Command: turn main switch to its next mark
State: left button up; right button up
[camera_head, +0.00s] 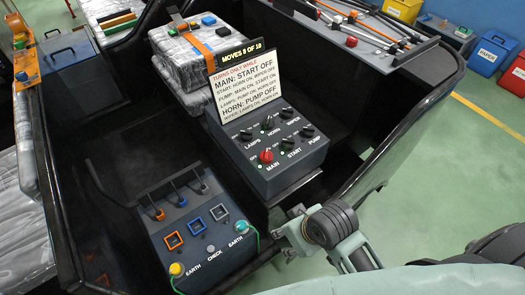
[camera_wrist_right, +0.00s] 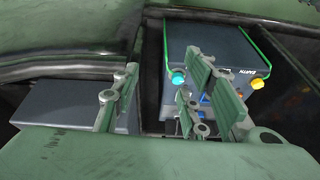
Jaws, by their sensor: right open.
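The main switch (camera_head: 266,156) is a red knob at the front left of a grey switch box (camera_head: 272,178) in the head view. Black knobs labelled LAMPS, HORN, WIPER, START and PUMP share its sloping top. I cannot tell exactly which mark the red knob points to. A white rule card (camera_head: 250,88) stands behind the box, with a black moves counter (camera_head: 240,52) above it. My right gripper (camera_head: 290,228) is in front of the box, below the main switch and apart from it. Its fingers (camera_wrist_right: 165,98) are spread and empty in the right wrist view. My left gripper is out of view.
A grey plug box (camera_head: 205,240) with yellow and teal earth plugs lies left of my right gripper; it also shows in the wrist view (camera_wrist_right: 200,38). A strapped grey case (camera_head: 185,62) stands behind. Dark cart walls (camera_head: 395,125) enclose the right side.

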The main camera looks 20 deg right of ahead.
jog(key=w+a+n+y, duration=0.1)
jog(key=w+a+n, duration=0.2)
jog(key=w+a, duration=0.3)
notch_tip(320, 180, up, 8)
jog(key=n+g+h, duration=0.3)
jog(key=n, duration=0.1)
send_over(268, 151)
jog(key=shift+s+a, duration=0.1)
jog(key=shift+a, duration=0.05)
jog(key=shift+f, duration=0.1)
notch_tip(268, 151, down, 8)
jog(key=shift+r, duration=0.25)
jog(key=shift+r, duration=0.15)
jog(key=c, duration=1)
